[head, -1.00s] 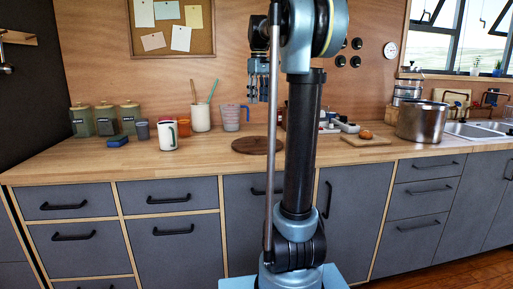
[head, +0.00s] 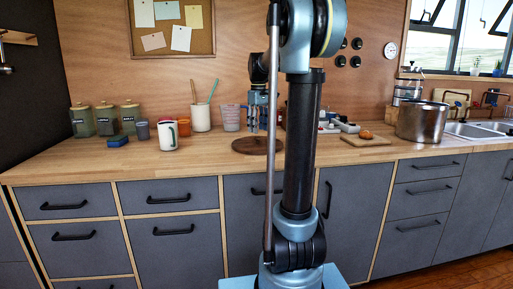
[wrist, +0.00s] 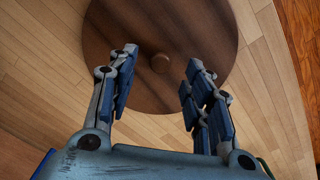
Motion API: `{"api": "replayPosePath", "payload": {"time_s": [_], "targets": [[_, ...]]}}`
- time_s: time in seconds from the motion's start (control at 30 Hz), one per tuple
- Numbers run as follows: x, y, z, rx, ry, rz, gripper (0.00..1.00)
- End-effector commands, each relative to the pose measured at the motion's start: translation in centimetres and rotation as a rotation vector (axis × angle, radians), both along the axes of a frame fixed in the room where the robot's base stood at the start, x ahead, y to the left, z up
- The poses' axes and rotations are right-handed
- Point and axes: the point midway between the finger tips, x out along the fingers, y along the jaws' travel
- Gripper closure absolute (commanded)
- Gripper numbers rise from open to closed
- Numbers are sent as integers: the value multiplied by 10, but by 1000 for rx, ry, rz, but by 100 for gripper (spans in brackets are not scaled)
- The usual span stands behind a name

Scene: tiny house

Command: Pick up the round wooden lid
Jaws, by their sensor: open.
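The round wooden lid (head: 257,146) lies flat on the wooden counter, a dark brown disc. My gripper (head: 258,127) is above the lid in the head view, pointing down. Whether the fingertips touch the lid cannot be told. Part of the lid is hidden behind my arm in the head view.
A cutting board (head: 366,141) and a large steel pot (head: 421,121) are to the right. The counter (head: 205,155) is clear in front of the lid.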

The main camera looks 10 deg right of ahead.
Motion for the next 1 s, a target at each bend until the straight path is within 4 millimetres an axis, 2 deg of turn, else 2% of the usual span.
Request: {"api": "replayPosePath", "payload": {"time_s": [0.3,0.67,0.87,1.0], "targets": [[3,3,-40,0,0,0,54],[2,3,-47,0,0,0,54],[2,3,-47,0,0,0,99],[2,2,-46,0,0,0,100]]}}
